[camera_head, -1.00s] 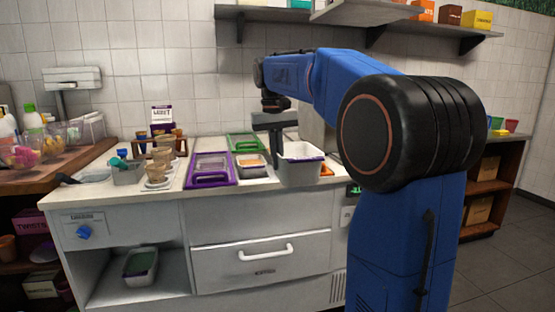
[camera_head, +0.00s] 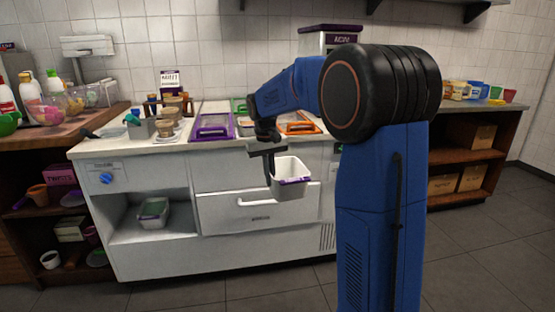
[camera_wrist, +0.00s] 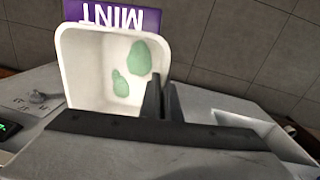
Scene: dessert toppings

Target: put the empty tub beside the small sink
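My gripper (camera_head: 270,172) is shut on the wall of a white tub (camera_head: 291,168) and holds it upright in the air before the counter's drawer front. In the wrist view the fingers (camera_wrist: 164,100) pinch the tub's near right wall. The tub (camera_wrist: 85,65) has a purple MINT label and only a few green smears on its inside bottom. I cannot make out a small sink in either view.
The white counter (camera_head: 95,152) carries a purple-framed tub (camera_head: 213,128), an orange-framed one (camera_head: 300,128) and stacked cups (camera_head: 167,128). A lower shelf holds another tub (camera_head: 153,212). Wooden shelving (camera_head: 470,140) stands right. The grey floor (camera_head: 490,230) is clear there.

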